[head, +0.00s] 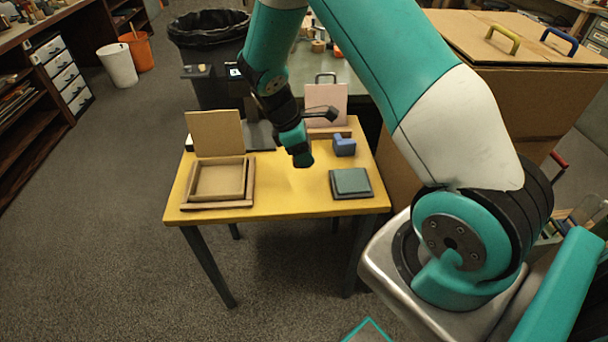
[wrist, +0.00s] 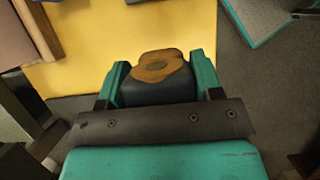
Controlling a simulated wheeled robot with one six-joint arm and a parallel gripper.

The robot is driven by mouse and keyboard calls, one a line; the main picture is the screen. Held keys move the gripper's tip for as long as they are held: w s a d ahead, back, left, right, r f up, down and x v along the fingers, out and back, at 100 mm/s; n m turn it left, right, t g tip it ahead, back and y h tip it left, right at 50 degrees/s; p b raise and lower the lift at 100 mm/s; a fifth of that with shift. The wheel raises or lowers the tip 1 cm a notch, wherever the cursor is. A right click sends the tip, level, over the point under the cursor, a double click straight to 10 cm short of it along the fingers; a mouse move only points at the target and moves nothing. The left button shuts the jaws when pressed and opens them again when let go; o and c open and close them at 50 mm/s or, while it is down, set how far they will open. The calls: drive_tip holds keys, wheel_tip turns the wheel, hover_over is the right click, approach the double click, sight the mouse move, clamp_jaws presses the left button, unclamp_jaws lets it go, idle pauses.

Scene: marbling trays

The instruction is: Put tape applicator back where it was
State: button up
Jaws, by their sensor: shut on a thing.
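My gripper (head: 302,160) is above the middle of the yellow table, pointing down. In the wrist view its two teal fingers (wrist: 160,80) are shut on a dark block with a lobed orange-brown top, which looks like the tape applicator (wrist: 160,65). In the head view the held thing is mostly hidden by the gripper, so I cannot tell its height above the table.
On the yellow table (head: 270,205) stand a wooden tray with a raised panel (head: 215,133) at left, a pink panel (head: 327,104) at the back, a blue object (head: 344,145) and a dark teal-topped block (head: 350,182) at right. The front middle is clear.

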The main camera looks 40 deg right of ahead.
wheel_tip(320, 180, down, 8)
drive_tip(key=shift+f, duration=0.15)
drive_tip(key=shift+f, duration=0.1)
drive_tip(key=o, duration=0.9)
drive_tip(key=v, duration=1.2)
drive_tip(key=s+a+r+m+t+y, duration=0.1)
drive_tip(key=s+a+r+y, duration=0.1)
drive_tip(key=s+a+r, duration=0.3)
drive_tip(key=s+a+r+m+t+y, duration=0.1)
drive_tip(key=s+a+r+y, duration=0.1)
drive_tip(key=a+r, duration=0.45)
drive_tip(key=s+a+r+m+y, duration=0.1)
drive_tip(key=s+a+r+y, duration=0.1)
drive_tip(key=s, duration=0.6)
drive_tip(key=s+a+r+m+y, duration=0.1)
drive_tip(key=s+a+r+y, duration=0.1)
drive_tip(key=s+a+r, duration=0.3)
drive_tip(key=s+r, duration=0.2)
drive_tip(key=s, duration=0.2)
drive_tip(key=shift+s+a+r+t+b, duration=0.25)
drive_tip(key=shift+s+t+b, duration=0.05)
drive_tip(key=shift+s+b, duration=0.1)
